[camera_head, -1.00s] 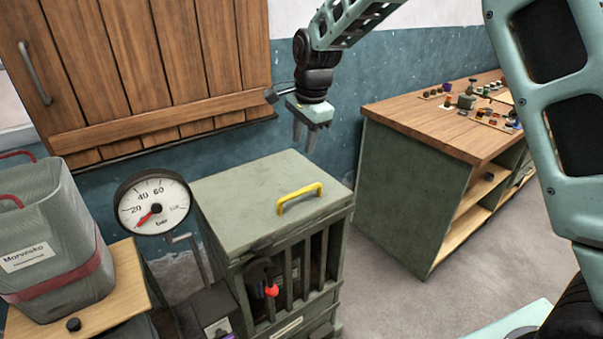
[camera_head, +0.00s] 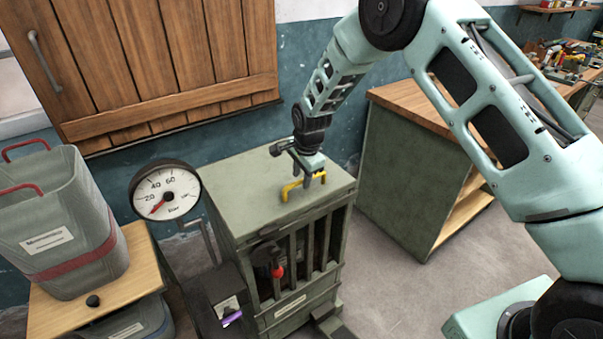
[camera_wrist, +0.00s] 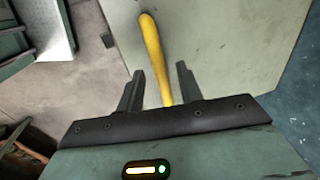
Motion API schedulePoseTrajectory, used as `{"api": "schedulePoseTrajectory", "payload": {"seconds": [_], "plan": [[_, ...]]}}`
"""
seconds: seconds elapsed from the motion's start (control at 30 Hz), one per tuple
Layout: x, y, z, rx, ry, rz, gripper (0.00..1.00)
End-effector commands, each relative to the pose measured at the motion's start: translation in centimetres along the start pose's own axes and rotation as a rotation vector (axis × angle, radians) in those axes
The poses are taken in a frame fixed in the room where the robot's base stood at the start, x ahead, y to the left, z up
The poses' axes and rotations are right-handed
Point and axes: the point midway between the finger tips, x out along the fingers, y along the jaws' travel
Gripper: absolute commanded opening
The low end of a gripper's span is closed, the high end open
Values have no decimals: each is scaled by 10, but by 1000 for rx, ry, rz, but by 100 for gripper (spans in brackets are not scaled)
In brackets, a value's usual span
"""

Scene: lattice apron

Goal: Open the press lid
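The press is a grey-green cabinet with a barred front, and its flat lid (camera_head: 240,196) lies shut on top. A yellow handle (camera_head: 287,188) stands near the lid's front right edge. My gripper (camera_head: 306,184) is low over the lid at the handle. In the wrist view the yellow handle (camera_wrist: 153,52) runs down between the two dark fingers of my gripper (camera_wrist: 158,78). The fingers are apart, with a gap on each side of the handle. The handle's lower end is hidden behind the gripper body.
A round pressure gauge (camera_head: 166,194) stands left of the press. A grey bin (camera_head: 60,255) sits on a wooden top at the far left. A wood-topped workbench (camera_head: 410,108) stands to the right, with bare floor (camera_head: 385,285) in front.

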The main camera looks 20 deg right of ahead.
Motion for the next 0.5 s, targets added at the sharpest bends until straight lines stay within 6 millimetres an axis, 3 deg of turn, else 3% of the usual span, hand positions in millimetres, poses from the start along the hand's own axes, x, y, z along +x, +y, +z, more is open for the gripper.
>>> {"api": "schedulePoseTrajectory", "payload": {"seconds": [0.37, 0.4, 0.5], "plan": [[7, 0, 0, 0, -1, 0, 36], [7, 0, 0, 0, -1, 0, 33], [7, 0, 0, 0, -1, 0, 6]]}}
